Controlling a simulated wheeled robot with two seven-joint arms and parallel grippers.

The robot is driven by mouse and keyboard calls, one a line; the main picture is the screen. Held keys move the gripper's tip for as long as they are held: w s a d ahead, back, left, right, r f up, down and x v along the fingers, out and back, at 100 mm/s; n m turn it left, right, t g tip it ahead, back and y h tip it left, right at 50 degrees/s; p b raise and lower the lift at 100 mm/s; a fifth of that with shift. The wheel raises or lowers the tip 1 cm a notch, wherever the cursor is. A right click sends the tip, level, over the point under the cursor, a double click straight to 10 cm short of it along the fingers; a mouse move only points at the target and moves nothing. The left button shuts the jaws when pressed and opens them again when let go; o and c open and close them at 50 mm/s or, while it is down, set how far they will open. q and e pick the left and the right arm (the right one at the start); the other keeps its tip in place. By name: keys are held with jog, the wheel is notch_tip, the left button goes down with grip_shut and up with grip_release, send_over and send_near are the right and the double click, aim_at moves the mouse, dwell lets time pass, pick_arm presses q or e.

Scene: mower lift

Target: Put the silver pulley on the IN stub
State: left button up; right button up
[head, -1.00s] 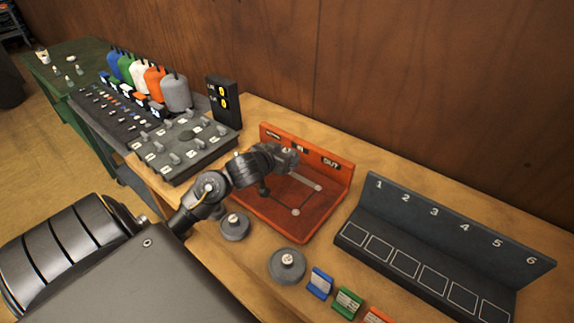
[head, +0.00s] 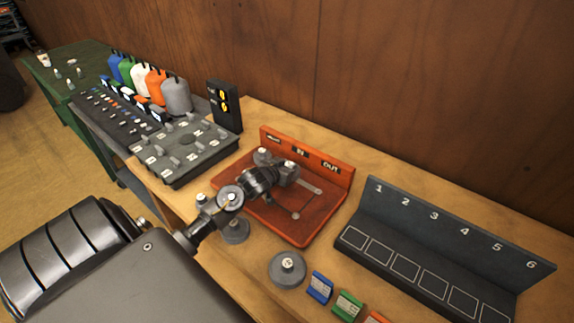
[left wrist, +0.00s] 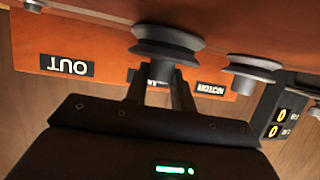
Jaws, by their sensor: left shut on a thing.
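My left gripper (head: 284,171) is shut on the silver pulley (head: 290,164) over the red fixture (head: 262,212), in front of its IN label. In the left wrist view, which is upside down, the pulley (left wrist: 167,42) is a grooved disc held by its small hub between the fingers (left wrist: 158,92). Its disc is very close to the red base. I cannot tell whether it sits on the IN stub, since pulley and gripper hide that stub. My right gripper is not in view.
Another grey pulley (left wrist: 252,68) sits near the MOTOR label. Two more pulleys (head: 235,230) (head: 287,268) lie on the bench in front of the fixture. Small coloured blocks (head: 348,304) lie at the front. A numbered rack (head: 440,238) stands right, a switch panel (head: 185,150) left.

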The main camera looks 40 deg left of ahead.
pick_arm(q)
jog(key=shift+f, duration=0.1)
jog(key=o, duration=1)
jog(key=shift+s, duration=0.15)
jog(key=v, duration=1.2)
jog(key=shift+b, duration=0.4)
